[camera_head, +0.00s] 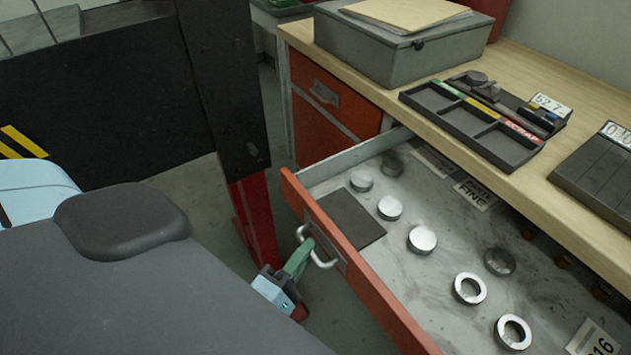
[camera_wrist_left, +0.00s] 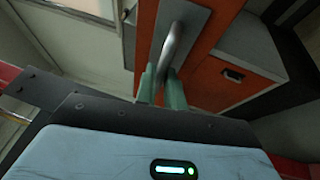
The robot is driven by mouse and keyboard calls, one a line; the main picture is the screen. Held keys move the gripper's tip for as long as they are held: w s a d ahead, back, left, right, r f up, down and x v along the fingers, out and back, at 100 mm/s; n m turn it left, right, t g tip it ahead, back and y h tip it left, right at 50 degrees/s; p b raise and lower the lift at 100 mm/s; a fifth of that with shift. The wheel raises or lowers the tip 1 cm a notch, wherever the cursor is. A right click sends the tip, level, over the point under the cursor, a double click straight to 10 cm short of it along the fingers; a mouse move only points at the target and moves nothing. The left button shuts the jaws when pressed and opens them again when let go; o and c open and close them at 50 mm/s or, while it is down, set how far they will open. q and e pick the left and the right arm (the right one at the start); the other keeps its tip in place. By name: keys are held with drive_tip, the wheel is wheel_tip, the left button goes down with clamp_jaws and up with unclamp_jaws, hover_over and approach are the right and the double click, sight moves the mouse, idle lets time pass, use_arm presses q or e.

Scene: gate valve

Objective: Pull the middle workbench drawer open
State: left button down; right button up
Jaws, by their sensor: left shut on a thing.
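The workbench drawer (camera_head: 370,275) with an orange front stands pulled well out from under the wooden bench top. Its silver bar handle (camera_head: 322,262) is on the front face. My left gripper (camera_head: 303,252) is shut on the handle, with its green fingers around the bar. In the left wrist view the handle (camera_wrist_left: 178,45) runs between the green fingers (camera_wrist_left: 162,82), in front of the orange drawer front (camera_wrist_left: 205,40). I cannot tell from these views which drawer of the stack it is. My right gripper is not in view.
Metal rings and discs (camera_head: 422,240) and a dark pad (camera_head: 346,218) lie in the drawer. A grey box (camera_head: 385,50) and a black sorting tray (camera_head: 470,120) stand on the bench top (camera_head: 440,100). A red and black post (camera_head: 255,200) stands left of the drawer front.

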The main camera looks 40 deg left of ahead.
use_arm(q)
drive_tip(key=shift+s, duration=0.1)
drive_tip(key=c, duration=1.5)
unclamp_jaws()
drive_tip(key=s, duration=0.2)
drive_tip(key=s+f+b, duration=0.1)
drive_tip(key=s, duration=0.2)
drive_tip(key=s+b, duration=0.1)
drive_tip(key=s, duration=0.1)
drive_tip(key=shift+s+d+f, duration=0.15)
drive_tip(key=shift+s+d, duration=0.05)
drive_tip(key=shift+s, duration=0.15)
